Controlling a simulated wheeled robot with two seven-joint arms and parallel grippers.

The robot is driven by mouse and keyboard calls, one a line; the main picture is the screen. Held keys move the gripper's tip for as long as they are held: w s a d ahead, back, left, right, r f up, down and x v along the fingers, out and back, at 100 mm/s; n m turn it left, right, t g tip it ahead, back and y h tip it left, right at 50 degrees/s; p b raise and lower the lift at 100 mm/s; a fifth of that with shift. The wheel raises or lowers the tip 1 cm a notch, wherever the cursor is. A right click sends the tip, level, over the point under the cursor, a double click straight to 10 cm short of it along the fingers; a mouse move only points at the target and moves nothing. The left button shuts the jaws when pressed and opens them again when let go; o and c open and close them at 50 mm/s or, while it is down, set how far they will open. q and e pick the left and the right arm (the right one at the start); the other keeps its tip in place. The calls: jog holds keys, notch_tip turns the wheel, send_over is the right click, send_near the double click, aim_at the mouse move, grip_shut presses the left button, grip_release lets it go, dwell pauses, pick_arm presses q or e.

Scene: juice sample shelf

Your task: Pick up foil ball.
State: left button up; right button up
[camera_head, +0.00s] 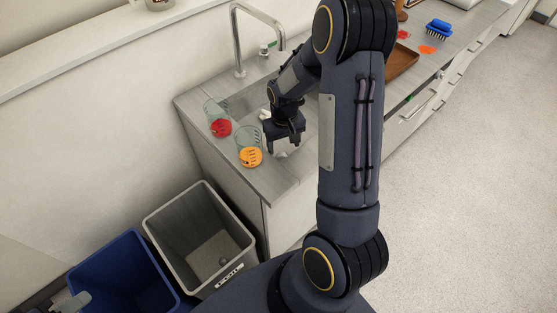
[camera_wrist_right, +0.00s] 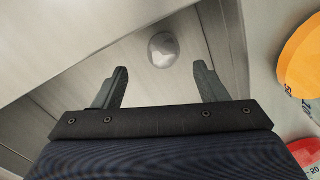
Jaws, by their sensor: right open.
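The foil ball (camera_wrist_right: 163,49) is a small shiny grey ball on a pale grey surface in the right wrist view. It lies beyond and between the two fingertips of my right gripper (camera_wrist_right: 162,82), apart from both. The gripper is open and empty. In the head view my right gripper (camera_head: 284,143) points down over the counter, close to the sink's near end. A small pale spot shows just below it there, too small to identify surely.
The sink faucet (camera_head: 238,45) is behind. A grey bin (camera_head: 163,225) and blue bin (camera_head: 110,276) stand below the counter.

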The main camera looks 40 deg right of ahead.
aim_at(283, 155)
jog(key=f, duration=0.2)
jog(key=f+p, duration=0.1)
jog(key=f, duration=0.3)
jog(key=shift+s+a+f, duration=0.1)
jog(key=shift+s+a, duration=0.05)
jog(key=shift+a, duration=0.15)
jog(key=shift+c, duration=0.5)
jog(key=c, duration=1)
